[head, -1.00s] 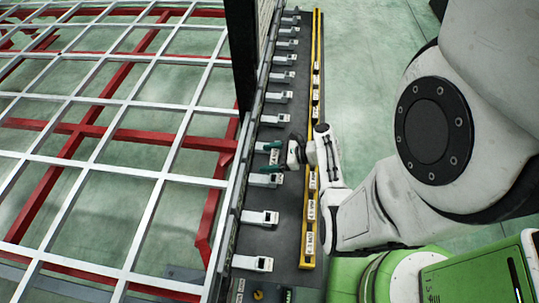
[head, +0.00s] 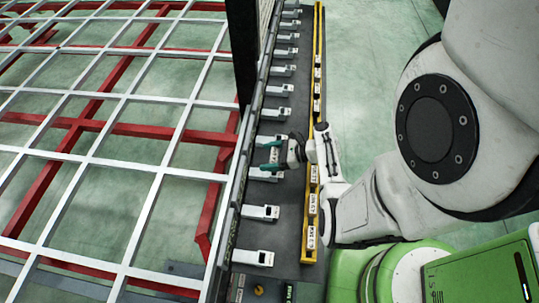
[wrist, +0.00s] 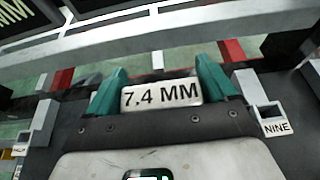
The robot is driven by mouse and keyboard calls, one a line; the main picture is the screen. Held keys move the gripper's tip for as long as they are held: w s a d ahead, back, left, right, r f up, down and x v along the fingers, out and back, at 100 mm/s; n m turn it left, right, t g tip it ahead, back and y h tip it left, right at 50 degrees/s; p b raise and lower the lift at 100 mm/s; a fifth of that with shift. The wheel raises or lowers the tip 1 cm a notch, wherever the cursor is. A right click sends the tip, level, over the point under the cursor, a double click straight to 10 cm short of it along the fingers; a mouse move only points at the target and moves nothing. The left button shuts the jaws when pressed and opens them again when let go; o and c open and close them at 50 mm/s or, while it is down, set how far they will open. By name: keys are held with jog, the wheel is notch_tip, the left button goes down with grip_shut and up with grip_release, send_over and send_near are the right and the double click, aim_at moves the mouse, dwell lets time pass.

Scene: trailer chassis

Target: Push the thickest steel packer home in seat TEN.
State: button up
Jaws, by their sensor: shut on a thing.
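The steel packer (wrist: 160,95), marked 7.4 MM, is held between the two teal fingers of my gripper (wrist: 161,88) in the wrist view. My gripper is shut on it. In the head view my gripper (head: 269,157) is over the row of white seat brackets, beside the chassis edge. A white upright strip (wrist: 157,60) shows just behind the packer. Seat NINE (wrist: 275,122), with a dark slot, is to the right of my gripper. No TEN label is readable, and the packer's lower part is hidden, so I cannot tell how it sits.
Another bracket (wrist: 40,128) is left of the gripper. More brackets (head: 260,212) line the dark bench. A yellow rail (head: 306,240) with several labelled blocks runs along its right side. The white grid frame (head: 120,170) with red beams is on the left. A black post (head: 243,50) stands beyond the gripper.

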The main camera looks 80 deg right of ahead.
jog(key=shift+f+b, duration=0.8)
jog(key=shift+f, duration=0.5)
jog(key=shift+p, duration=0.55)
dwell(0.8)
jog(key=shift+f+b, duration=2.35)
jog(key=shift+f, duration=0.45)
jog(key=o, duration=1.1)
jog(key=shift+r, duration=0.15)
jog(key=shift+r+p, duration=0.3)
jog(key=s+a+r+p, duration=0.5)
jog(key=s+a+r, duration=0.2)
jog(key=s+r, duration=0.5)
jog(key=shift+r, duration=0.15)
